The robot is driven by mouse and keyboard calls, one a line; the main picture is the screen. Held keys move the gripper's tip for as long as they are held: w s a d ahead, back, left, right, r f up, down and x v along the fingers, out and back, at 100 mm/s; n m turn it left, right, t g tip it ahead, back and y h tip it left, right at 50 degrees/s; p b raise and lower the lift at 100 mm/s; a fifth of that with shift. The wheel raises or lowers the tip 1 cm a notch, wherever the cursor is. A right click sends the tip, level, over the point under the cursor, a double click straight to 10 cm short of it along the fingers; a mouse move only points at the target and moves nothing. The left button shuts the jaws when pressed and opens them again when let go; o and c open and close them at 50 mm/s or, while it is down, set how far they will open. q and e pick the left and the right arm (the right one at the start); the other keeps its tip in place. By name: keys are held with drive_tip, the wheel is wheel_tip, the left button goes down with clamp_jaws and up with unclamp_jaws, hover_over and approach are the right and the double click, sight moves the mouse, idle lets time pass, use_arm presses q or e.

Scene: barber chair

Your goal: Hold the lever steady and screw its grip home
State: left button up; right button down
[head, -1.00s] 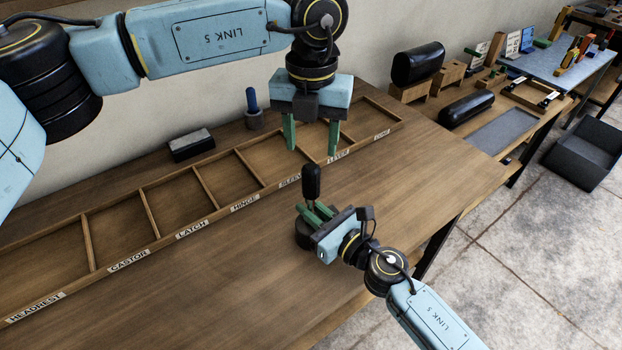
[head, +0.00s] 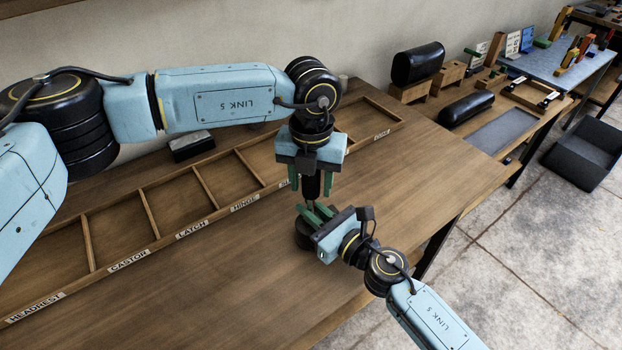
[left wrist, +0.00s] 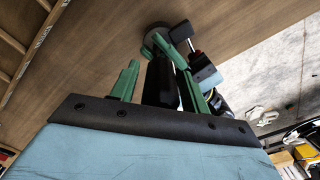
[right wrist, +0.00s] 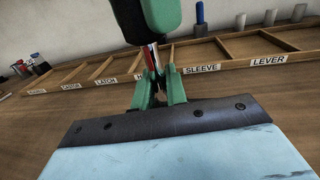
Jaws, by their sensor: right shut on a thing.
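The black lever grip (head: 312,187) stands upright above a dark round base (head: 303,238) on the bench. My left gripper (head: 311,186) reaches down from above, with its green fingers on either side of the grip. In the left wrist view the black grip (left wrist: 160,85) is between spread fingers, with a clear gap on the left. My right gripper (head: 312,213) is low beside the base, shut on the lever's thin rod. In the right wrist view the rod (right wrist: 150,57), with red on it, rises from the right fingers to the grip (right wrist: 128,20). The thread is hidden.
A labelled wooden divider tray (head: 141,212) runs along the bench behind the grippers. A dark block (head: 190,146) sits behind it. The bench front is clear. A side table with black cushions (head: 418,63) stands at the right, and a grey bin (head: 583,153) is on the floor.

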use_arm(q)
drive_tip(key=c, duration=0.8)
drive_tip(key=shift+o, duration=0.2)
drive_tip(key=shift+m, duration=0.4)
drive_tip(key=m, duration=1.2)
drive_tip(key=shift+m, duration=0.4)
use_arm(e)
drive_tip(key=shift+f, duration=0.1)
use_arm(q)
drive_tip(key=shift+m, duration=2)
drive_tip(key=shift+r, duration=0.1)
